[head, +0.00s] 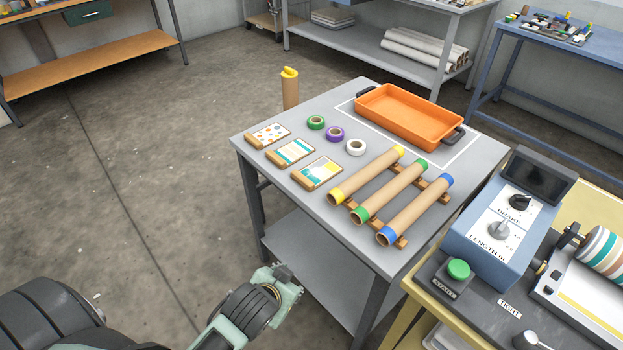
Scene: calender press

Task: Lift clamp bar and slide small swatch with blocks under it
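Three small swatches lie in a row on the grey table: one with dots (270,133), one with stripes (293,151) and one with yellow, teal and white blocks (318,171). Each has a wooden strip along its left edge. The press (580,290) stands at the lower right, cut off by the frame, with a striped roll and a pale bed. I cannot make out a clamp bar on it with certainty. My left gripper (284,287) is low in front of the table, apart from the swatches; its fingers are too small to read. My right gripper is not in view.
Three cardboard tubes with coloured ends (392,195) lie on a wooden rack. Rolls of tape (335,134), an orange tray (408,116) and an upright tube (290,92) stand nearby. A control box (500,230) and green start button (458,269) adjoin the press. Floor left is clear.

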